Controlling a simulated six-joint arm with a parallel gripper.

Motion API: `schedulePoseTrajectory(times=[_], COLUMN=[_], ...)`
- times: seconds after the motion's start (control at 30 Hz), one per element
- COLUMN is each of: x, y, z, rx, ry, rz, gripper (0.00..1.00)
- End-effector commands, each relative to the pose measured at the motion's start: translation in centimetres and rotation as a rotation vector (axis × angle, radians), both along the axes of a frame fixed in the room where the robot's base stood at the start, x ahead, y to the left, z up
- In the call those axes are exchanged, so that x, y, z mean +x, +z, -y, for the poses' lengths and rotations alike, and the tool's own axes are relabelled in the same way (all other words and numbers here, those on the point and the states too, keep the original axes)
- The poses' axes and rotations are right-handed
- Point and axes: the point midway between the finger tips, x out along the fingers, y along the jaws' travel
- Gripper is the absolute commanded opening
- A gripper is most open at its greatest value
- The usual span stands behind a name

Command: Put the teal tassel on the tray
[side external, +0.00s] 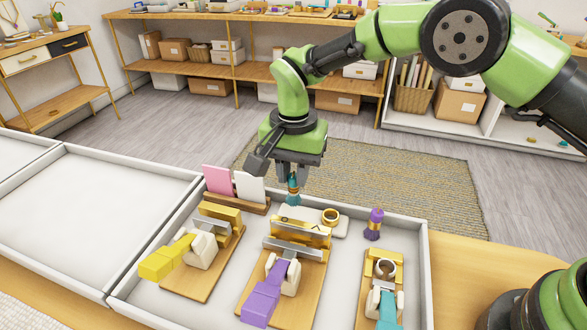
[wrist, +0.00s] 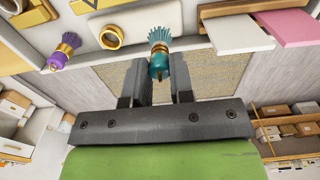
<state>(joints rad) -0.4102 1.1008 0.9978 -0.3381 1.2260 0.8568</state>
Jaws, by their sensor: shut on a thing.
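The teal tassel (side external: 293,189) has a gold band and hangs in my gripper (side external: 293,175), which is shut on it. In the wrist view the tassel (wrist: 159,62) sits between the two dark fingers (wrist: 159,90), with its fringe pointing away from the palm. A small pale tray (side external: 338,230) lies near the back of the work area, with a gold ring (side external: 331,216) on it. The tassel's fringe is just above or by the tray's back left part; I cannot tell whether they touch.
A purple tassel (side external: 374,224) stands to the right. Pink (side external: 217,180) and white (side external: 250,187) cards stand in a wooden holder to the left. Wooden boards with yellow, purple and teal-handled devices fill the front. The left white compartment (side external: 85,215) is empty.

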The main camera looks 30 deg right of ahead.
Motion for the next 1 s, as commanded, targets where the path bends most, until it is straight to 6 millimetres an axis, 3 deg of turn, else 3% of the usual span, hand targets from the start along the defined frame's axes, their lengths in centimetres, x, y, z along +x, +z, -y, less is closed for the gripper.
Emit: schedulePoseTrajectory(times=[1.0], x=[-0.01], y=[-0.70], z=[0.01], rx=[0.000], ry=[0.000], rz=[0.000], gripper=[0.05])
